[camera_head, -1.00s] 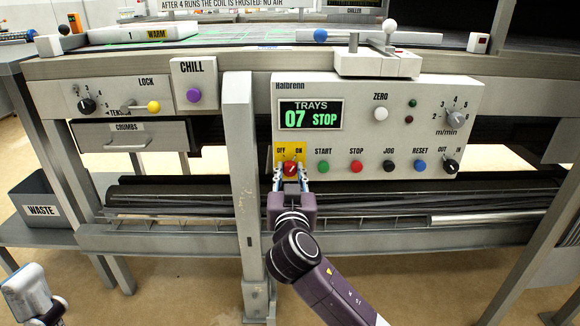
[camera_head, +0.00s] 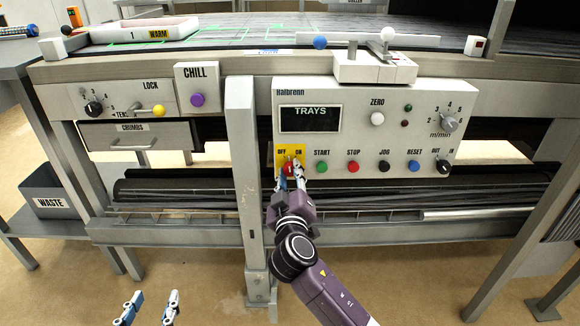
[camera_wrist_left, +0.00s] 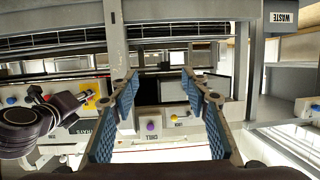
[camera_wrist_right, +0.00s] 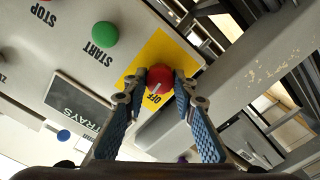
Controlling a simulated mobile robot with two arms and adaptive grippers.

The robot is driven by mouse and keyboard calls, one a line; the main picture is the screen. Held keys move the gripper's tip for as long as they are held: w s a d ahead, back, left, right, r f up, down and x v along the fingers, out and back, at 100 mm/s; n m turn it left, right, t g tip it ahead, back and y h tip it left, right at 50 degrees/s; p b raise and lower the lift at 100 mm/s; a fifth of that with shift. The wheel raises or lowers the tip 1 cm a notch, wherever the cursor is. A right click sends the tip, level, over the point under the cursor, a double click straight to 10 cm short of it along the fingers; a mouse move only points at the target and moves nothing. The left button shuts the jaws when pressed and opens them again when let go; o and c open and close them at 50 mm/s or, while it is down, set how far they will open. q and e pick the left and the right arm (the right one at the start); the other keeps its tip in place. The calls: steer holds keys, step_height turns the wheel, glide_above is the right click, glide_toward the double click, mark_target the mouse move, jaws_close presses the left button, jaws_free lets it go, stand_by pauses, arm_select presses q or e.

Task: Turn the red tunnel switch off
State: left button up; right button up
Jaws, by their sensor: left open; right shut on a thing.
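The red tunnel switch (camera_head: 289,166) sits on a yellow plate (camera_head: 280,152) marked OFF and ON, at the lower left of the Halbrenn panel (camera_head: 350,97). My right gripper (camera_head: 289,180) reaches it from below and is shut on it. In the right wrist view the fingertips (camera_wrist_right: 159,76) press both sides of the red knob (camera_wrist_right: 160,82), and its pale mark lies towards the OFF lettering. The panel display (camera_head: 310,118) shows TRAYS with its number and status line dark. My left gripper (camera_head: 151,306) is open and empty, low at the bottom left, away from the panel.
START (camera_head: 322,167), STOP (camera_head: 353,167), JOG and RESET buttons run in a row right of the switch. A grey post (camera_head: 242,190) stands close to its left. The CHILL button (camera_head: 197,100) and WASTE bin (camera_head: 50,203) are further left.

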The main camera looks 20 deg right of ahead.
steer(key=shift+n+p, duration=0.9)
steer(key=shift+n, duration=0.3)
steer(key=n+p, duration=0.2)
steer(key=shift+n, duration=0.7)
arm_select(q)
steer(key=s+a+f+g+y, duration=0.1)
steer(key=s+a+f+g, duration=0.2)
steer(key=s, duration=0.6)
steer(key=s+a+f+g+y+p, duration=0.1)
steer(key=s+a+f+g, duration=0.2)
steer(key=s+f+g, duration=0.4)
steer(key=shift+s+a+f+n+g+y, duration=0.15)
steer(key=shift+s+f+n+g+y, duration=0.2)
steer(key=shift+s+f, duration=0.6)
arm_select(e)
steer(key=shift+n, duration=0.8)
arm_select(q)
steer(key=shift+r, duration=0.15)
arm_select(e)
steer(key=shift+f, duration=0.1)
steer(key=o, duration=1.2)
steer(key=shift+c, duration=0.2)
